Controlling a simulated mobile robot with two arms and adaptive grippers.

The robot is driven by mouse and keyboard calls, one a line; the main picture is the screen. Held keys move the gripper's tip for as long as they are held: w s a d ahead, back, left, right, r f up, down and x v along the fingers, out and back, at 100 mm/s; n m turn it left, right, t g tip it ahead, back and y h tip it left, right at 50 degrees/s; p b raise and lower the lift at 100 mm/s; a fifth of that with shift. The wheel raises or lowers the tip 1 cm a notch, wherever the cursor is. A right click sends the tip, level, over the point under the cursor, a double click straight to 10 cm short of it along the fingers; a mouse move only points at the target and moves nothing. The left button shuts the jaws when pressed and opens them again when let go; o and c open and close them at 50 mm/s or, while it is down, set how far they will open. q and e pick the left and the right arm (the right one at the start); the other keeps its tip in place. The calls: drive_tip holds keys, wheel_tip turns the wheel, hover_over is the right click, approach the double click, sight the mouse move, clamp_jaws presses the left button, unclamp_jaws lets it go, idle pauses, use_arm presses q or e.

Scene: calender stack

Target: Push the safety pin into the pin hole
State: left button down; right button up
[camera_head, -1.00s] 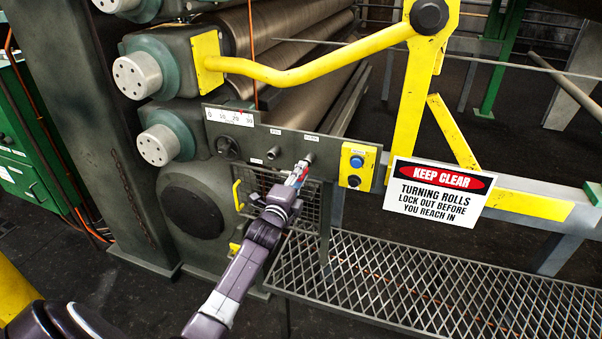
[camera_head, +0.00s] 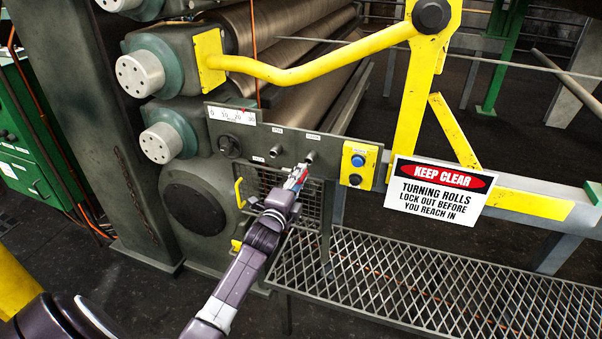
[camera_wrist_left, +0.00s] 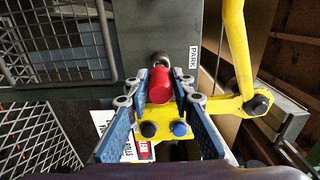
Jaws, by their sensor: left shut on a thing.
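The safety pin's red knob (camera_wrist_left: 160,86) sits between the blue-padded fingertips of my left gripper (camera_wrist_left: 158,98), which is shut on it. A round metal socket beside a PARK label (camera_wrist_left: 192,57) shows just beyond the knob. The knob hides the pin's shaft, so I cannot tell whether it is in that socket. In the head view my left gripper (camera_head: 297,176) is just below and in front of the right socket (camera_head: 310,157). The left socket (camera_head: 275,152), under a small label I cannot read clearly, looks clear. My right gripper is out of view.
A yellow button box (camera_head: 356,165) is on the panel's right end. A round knob (camera_head: 229,146) and a scale (camera_head: 232,116) are at its left. A mesh guard (camera_head: 312,200) is below the panel. A warning sign (camera_head: 438,191) and grating (camera_head: 420,285) lie to the right.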

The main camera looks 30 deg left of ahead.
use_arm(q)
drive_tip(key=p+v, duration=0.2)
drive_tip(key=v, duration=0.2)
drive_tip(key=shift+r, duration=0.1)
idle(0.7)
idle(0.3)
